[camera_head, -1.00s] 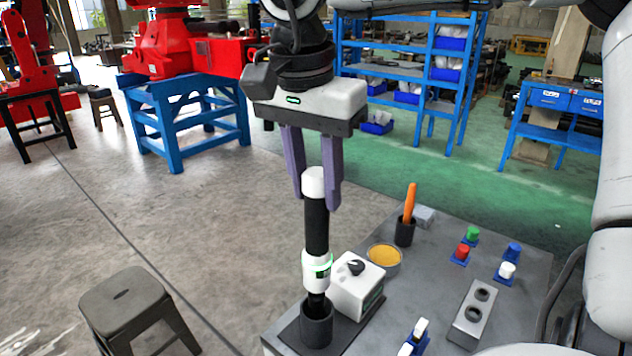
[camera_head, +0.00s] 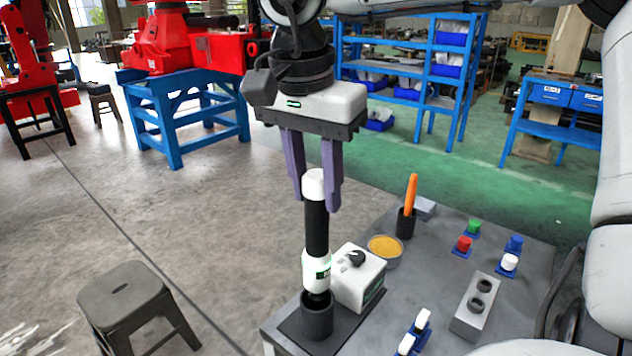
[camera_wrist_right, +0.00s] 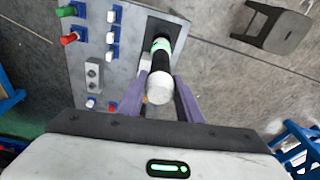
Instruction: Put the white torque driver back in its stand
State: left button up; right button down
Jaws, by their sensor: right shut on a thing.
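The white torque driver (camera_head: 316,225) has a white cap, a dark grip and a white collar. It stands about upright. My right gripper (camera_head: 319,200) is shut on its upper end, with a purple finger on each side. The stand (camera_head: 317,322) is a dark round cup on a black base plate at the table's near left corner. The driver's dark lower tip is at the cup's mouth and seems to reach into it; how deep is hidden. In the right wrist view the driver (camera_wrist_right: 160,80) points away between the fingers. My left gripper is not in view.
A white box with a black knob (camera_head: 358,277) is close beside the cup. The grey table (camera_head: 420,270) also holds a yellow dish (camera_head: 384,248), an orange tool in a cup (camera_head: 411,195), a two-hole block (camera_head: 476,305) and several coloured pegs. A stool (camera_head: 125,295) stands to the left.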

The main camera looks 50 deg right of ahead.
aim_at(316, 224)
jog(key=shift+f+b, duration=0.55)
jog(key=shift+f, duration=0.2)
jog(key=shift+f+b, duration=0.4)
jog(key=shift+f, duration=0.2)
jog(key=shift+f+b, duration=0.45)
jog(key=shift+f, duration=0.1)
jog(key=shift+f+b, duration=0.4)
jog(key=shift+f, duration=0.2)
jog(key=shift+f+b, duration=0.35)
jog(key=shift+f, duration=0.1)
jog(key=shift+f+b, duration=0.3)
jog(key=shift+f, duration=0.1)
jog(key=c, duration=1.4)
grip_release()
jog(key=shift+r, duration=0.1)
jog(key=shift+o, duration=1)
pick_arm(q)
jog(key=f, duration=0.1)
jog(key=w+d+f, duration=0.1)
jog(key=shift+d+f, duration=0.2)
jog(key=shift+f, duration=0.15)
